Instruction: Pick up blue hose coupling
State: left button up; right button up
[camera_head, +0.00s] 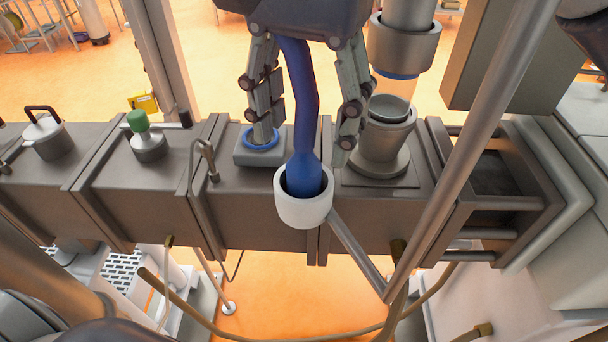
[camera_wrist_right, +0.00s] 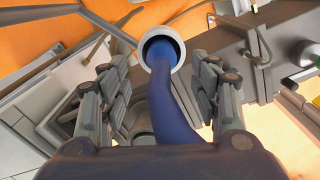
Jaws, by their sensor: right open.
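The blue hose coupling (camera_head: 305,172) stands upright with its lower end inside a white cup-shaped holder (camera_head: 303,211). Its blue body rises from the holder towards my right gripper's palm. My right gripper (camera_head: 304,142) is open, with one finger on each side of the blue body. In the head view there are gaps between the fingers and the coupling. The right wrist view also shows the coupling (camera_wrist_right: 172,105) between the spread fingers (camera_wrist_right: 162,75), running into the white holder (camera_wrist_right: 164,42). The coupling's lower tip is hidden in the holder. My left gripper is not in view.
A grey machine barrel (camera_head: 120,195) runs across behind the holder. On it are a blue-ringed port (camera_head: 250,157) behind the left finger, a green-topped fitting (camera_head: 148,142), and a metal feed funnel (camera_head: 379,146). A slanted metal pole (camera_head: 470,150) stands right of the holder.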

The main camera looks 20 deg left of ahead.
aim_at(304, 146)
notch_tip(304, 146, down, 4)
jog(key=shift+s+a+f+p, duration=0.1)
jog(key=shift+s+p, duration=0.05)
jog(key=shift+p, duration=0.75)
jog(key=shift+f, duration=0.4)
pick_arm(q)
jog(key=shift+w+a+r, duration=0.15)
jog(key=shift+w+r, duration=0.1)
jog(key=shift+r, duration=0.3)
jog(key=shift+w+a+r, duration=0.1)
jog(key=shift+w+r, duration=0.1)
jog(key=shift+r, duration=0.3)
pick_arm(e)
jog(key=c, duration=1.1)
